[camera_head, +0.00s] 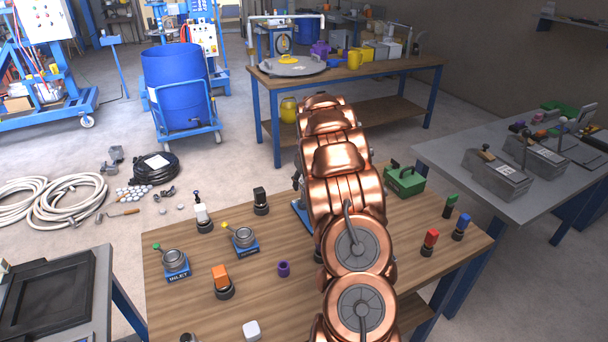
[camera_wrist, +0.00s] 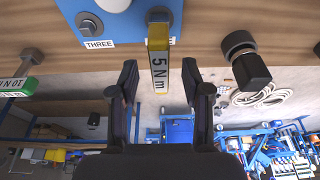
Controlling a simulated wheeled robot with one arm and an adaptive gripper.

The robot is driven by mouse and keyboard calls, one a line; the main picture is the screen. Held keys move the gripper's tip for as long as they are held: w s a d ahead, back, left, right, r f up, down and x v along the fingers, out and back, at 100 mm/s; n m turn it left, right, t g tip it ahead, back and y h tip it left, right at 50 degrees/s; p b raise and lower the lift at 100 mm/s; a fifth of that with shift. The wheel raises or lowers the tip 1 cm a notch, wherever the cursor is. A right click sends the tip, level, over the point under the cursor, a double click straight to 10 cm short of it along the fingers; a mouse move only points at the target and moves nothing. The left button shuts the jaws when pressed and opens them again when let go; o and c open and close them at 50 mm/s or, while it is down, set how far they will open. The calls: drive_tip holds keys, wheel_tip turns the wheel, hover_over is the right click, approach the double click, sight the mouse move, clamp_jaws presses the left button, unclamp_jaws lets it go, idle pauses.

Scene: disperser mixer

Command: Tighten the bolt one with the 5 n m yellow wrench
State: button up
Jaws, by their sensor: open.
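The yellow wrench (camera_wrist: 159,70), with a label reading "5 N m", shows in the wrist view. My gripper (camera_wrist: 161,82) is open, with one black finger on each side of the wrench's near end. I see a gap on both sides and cannot tell the depth between them. A blue block (camera_wrist: 120,28) with a label "THREE" and a bolt (camera_wrist: 88,25) is at the upper left. Bolt one is not identifiable. In the head view my arm hides the gripper and wrench.
A green-handled wrench (camera_wrist: 18,88) lies at the wrist view's left. A black knob (camera_wrist: 250,70) is at the right.

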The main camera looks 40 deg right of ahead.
sight(303, 195)
drive_tip(key=shift+p+x, duration=0.65)
drive_tip(key=shift+x, duration=1.5)
drive_tip(key=shift+w, duration=0.1)
clamp_jaws()
drive_tip(key=c, duration=0.6)
unclamp_jaws()
drive_tip(key=shift+c, duration=0.2)
clamp_jaws()
drive_tip(key=m+b, duration=0.1)
drive_tip(key=m, duration=0.2)
drive_tip(key=shift+f+m+h, duration=0.1)
drive_tip(key=shift+m+h, duration=0.3)
drive_tip(key=shift+d+m+g+b, duration=0.1)
drive_tip(key=shift+m+g+b, duration=0.35)
drive_tip(key=shift+m, duration=0.45)
